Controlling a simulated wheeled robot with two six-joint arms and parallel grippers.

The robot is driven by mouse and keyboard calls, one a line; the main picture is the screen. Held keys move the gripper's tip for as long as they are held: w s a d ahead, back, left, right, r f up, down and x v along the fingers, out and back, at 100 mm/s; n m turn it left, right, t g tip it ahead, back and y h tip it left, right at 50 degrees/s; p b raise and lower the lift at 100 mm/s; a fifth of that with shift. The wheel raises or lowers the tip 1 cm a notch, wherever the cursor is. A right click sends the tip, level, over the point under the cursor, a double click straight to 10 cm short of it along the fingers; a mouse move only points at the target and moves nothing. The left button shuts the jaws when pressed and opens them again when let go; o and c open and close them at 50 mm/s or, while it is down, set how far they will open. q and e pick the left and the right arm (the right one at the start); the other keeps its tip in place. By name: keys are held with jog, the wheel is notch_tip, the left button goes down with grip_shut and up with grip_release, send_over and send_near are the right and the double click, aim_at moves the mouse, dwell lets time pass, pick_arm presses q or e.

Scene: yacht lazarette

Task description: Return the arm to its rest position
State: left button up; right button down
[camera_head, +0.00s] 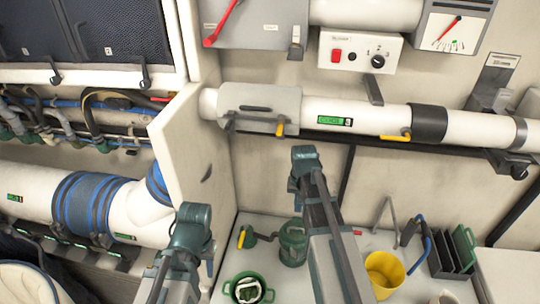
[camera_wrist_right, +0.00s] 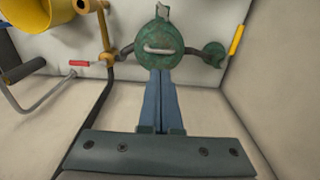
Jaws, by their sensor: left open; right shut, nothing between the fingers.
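My right arm rises from the bottom middle of the head view, and its dark teal gripper (camera_head: 305,165) is raised in front of the back wall, below the white pipe. In the right wrist view its two fingers (camera_wrist_right: 161,85) lie together, with nothing between them. They point towards a green canister (camera_wrist_right: 158,45) and overlap its lower edge in the picture; I cannot tell the gap. My left gripper (camera_head: 192,228) is at the lower left, in front of the cream partition. It is open, and no object shows in it.
The green canister (camera_head: 293,243), a small green tub (camera_head: 229,289), a yellow bucket (camera_head: 371,288) and a dark rack (camera_head: 447,262) stand on the pale floor. A white pipe (camera_head: 365,112) crosses the back wall. A cream partition (camera_head: 182,140) stands left of my right gripper.

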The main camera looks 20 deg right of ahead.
jog(key=s+a+f+n+b, duration=0.3)
jog(key=s+a, duration=0.4)
jog(key=a, duration=0.3)
jog(key=s+a+f+n+h+b, duration=0.1)
jog(key=s+a+f+n+b, duration=0.1)
jog(key=s+a+n, duration=0.4)
jog(key=s+a+b, duration=0.1)
jog(key=a, duration=0.4)
jog(key=shift+a+f+g, duration=0.15)
jog(key=shift+f+g, duration=0.15)
jog(key=shift+f, duration=0.1)
jog(key=shift+s, duration=0.2)
